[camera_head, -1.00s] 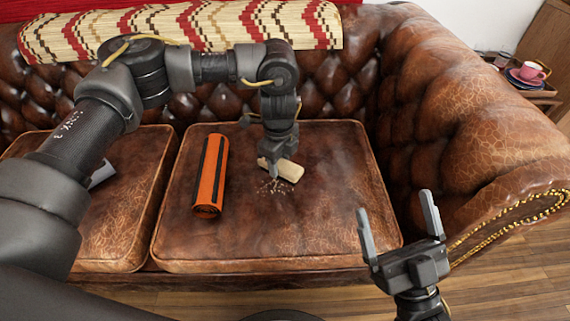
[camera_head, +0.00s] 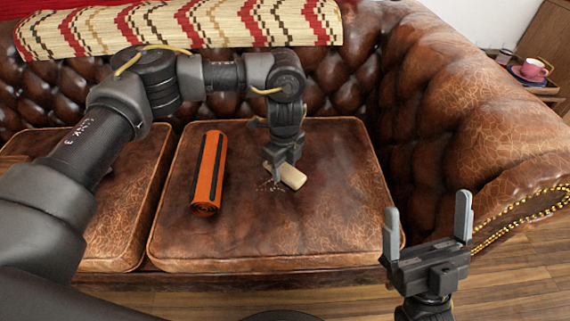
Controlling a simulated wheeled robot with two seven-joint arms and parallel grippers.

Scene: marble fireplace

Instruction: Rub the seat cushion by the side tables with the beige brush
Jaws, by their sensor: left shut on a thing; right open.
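The seat cushion (camera_head: 300,235) of brown leather lies on the sofa at the right, nearest the side table (camera_head: 545,88). The beige brush (camera_head: 291,176) is on or just above this cushion, right of its centre. My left gripper (camera_head: 280,170) reaches down over it and is shut on it, hiding part of it. Small crumbs (camera_head: 270,186) lie on the cushion just left of the brush. My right gripper (camera_head: 430,232) is open and empty, in front of the cushion's right front corner.
An orange and black roll (camera_head: 209,172) lies on the same cushion, left of the brush. Another cushion (camera_head: 120,215) is further left, partly behind my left arm. The sofa's thick armrest (camera_head: 480,130) bounds the right. A pink cup (camera_head: 533,70) stands on the side table.

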